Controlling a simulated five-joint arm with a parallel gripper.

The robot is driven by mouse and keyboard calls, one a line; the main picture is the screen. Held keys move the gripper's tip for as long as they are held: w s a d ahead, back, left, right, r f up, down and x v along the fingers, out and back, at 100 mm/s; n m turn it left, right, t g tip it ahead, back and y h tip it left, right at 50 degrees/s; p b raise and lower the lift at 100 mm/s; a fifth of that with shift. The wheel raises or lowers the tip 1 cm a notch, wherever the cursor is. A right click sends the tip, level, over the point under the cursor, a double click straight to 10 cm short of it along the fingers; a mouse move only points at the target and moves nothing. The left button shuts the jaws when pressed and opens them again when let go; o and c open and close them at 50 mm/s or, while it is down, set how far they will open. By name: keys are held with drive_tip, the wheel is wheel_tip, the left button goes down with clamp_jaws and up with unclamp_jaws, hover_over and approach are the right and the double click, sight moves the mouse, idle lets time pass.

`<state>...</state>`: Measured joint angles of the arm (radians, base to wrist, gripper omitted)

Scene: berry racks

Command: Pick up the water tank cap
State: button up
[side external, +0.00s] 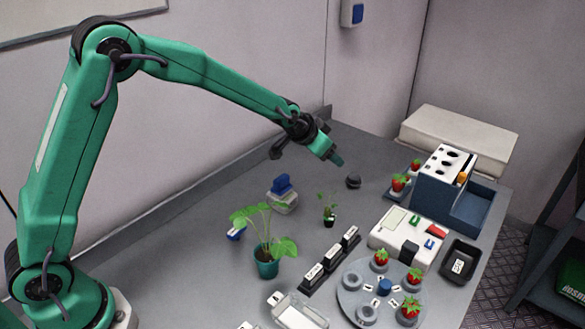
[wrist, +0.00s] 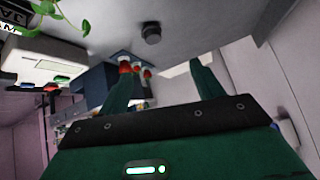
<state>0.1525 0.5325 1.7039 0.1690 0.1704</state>
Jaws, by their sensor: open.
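A small dark round cap (side external: 353,181) sits on the grey bench, apart from other things; it looks like the water tank cap. It also shows in the wrist view (wrist: 151,34), near the top middle. My gripper (side external: 335,156) is above the bench, a little up and left of the cap in the side view. In the wrist view its two green fingers (wrist: 163,82) stand wide apart, with nothing between them. The cap lies beyond the fingertips, untouched.
A potted plant (side external: 267,268) and a small seedling (side external: 329,221) stand nearer the camera. A blue-topped white block (side external: 282,200) is to the left. A white device (side external: 405,238), a dark blue rack (side external: 437,196) and strawberries (side external: 399,183) are right. Bench around the cap is clear.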

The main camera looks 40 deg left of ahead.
approach(355, 177)
drive_tip(key=shift+f+m+t, duration=0.3)
drive_tip(key=shift+f+m, duration=0.1)
drive_tip(key=shift+f, duration=0.3)
drive_tip(key=shift+x, duration=1.3)
drive_tip(key=shift+w, duration=0.1)
drive_tip(key=shift+x, duration=2.5)
drive_tip(key=shift+w+d+r, duration=0.1)
drive_tip(key=shift+w, duration=0.05)
drive_tip(key=shift+c, duration=0.3)
drive_tip(key=c, duration=1)
